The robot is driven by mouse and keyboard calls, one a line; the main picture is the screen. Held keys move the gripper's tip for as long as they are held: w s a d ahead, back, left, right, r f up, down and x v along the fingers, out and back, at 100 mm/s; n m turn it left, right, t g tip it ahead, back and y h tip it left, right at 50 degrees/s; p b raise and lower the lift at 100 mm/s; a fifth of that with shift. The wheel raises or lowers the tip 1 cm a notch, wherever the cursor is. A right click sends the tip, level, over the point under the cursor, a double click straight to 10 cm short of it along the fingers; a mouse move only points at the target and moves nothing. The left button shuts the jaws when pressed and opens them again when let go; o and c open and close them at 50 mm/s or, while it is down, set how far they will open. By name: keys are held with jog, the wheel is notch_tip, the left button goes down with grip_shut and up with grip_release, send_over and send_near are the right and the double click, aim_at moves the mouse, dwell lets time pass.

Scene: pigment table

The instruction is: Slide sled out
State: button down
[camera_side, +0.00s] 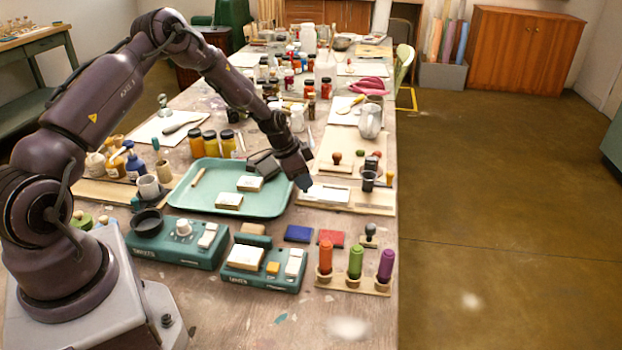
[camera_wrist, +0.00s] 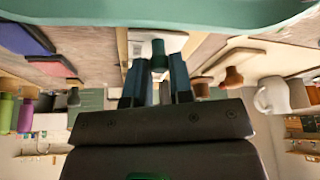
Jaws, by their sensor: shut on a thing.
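A white flat piece (camera_side: 328,193), which looks like the sled, lies on a pale wooden board (camera_side: 375,203) to the right of the teal tray. In the wrist view, a dark green knob (camera_wrist: 158,50) stands by the white piece (camera_wrist: 177,42). My gripper (camera_side: 304,184) is low at the left end of the white piece, near the tray's right rim. In the wrist view my gripper (camera_wrist: 156,72) has its two dark fingers on either side of the knob, shut on it. In the side view the fingers hide the knob.
The teal tray (camera_side: 180,205) holds small pale blocks, close to my gripper. A dark cup (camera_side: 368,181) stands at the board's right, with wooden-handled stamps (camera_side: 336,158) behind. Blue (camera_side: 298,233) and red (camera_side: 331,238) pads lie in front. The table's right edge is near.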

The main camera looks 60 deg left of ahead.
jog(key=shift+s+a, duration=0.2)
jog(key=shift+a, duration=0.05)
jog(key=c, duration=1)
grip_release()
jog(key=shift+c, duration=0.2)
jog(key=shift+d, duration=0.1)
jog(key=v, duration=1.3)
